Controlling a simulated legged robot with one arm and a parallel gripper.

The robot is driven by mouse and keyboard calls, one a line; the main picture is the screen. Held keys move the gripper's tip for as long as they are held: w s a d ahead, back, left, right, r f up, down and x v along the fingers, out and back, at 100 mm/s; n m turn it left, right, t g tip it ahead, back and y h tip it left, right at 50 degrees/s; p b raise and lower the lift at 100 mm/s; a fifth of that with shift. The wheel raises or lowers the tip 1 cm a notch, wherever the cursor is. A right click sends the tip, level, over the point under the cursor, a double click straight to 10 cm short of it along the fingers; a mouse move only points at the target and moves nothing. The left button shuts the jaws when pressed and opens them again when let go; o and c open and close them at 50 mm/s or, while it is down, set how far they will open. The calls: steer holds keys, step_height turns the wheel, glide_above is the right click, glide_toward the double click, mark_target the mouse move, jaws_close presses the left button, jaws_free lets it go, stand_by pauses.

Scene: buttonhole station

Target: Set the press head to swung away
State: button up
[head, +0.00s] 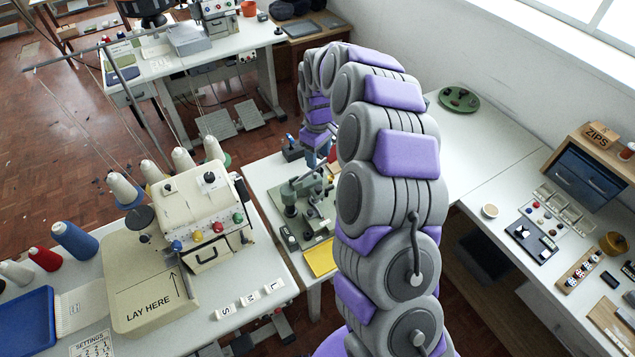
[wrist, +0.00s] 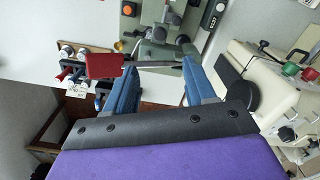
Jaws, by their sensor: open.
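The grey-green press (head: 303,194) stands on the small middle table, partly hidden by my arm in the head view. In the wrist view its body (wrist: 160,52) shows at the top, just past my fingertips. A thin metal rod runs across the gap in front of my fingertips, with a red block (wrist: 104,65) at its left end. My gripper (wrist: 161,80) is open, its two blue fingers wide apart with nothing held between them. In the head view my gripper (head: 317,154) is small and mostly hidden at the back of the press. I cannot tell whether the fingers touch the rod.
A cream buttonhole machine (head: 205,215) with thread cones stands on the left table. A yellow pad (head: 320,258) lies at the press's front. A control box with an orange button (wrist: 129,9) is near the press. The right bench (head: 480,170) holds a green dish and small trays.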

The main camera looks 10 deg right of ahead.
mark_target(318, 187)
step_height(318, 187, down, 14)
steer(key=shift+f, duration=0.15)
stand_by(0.4)
jaws_close()
stand_by(0.4)
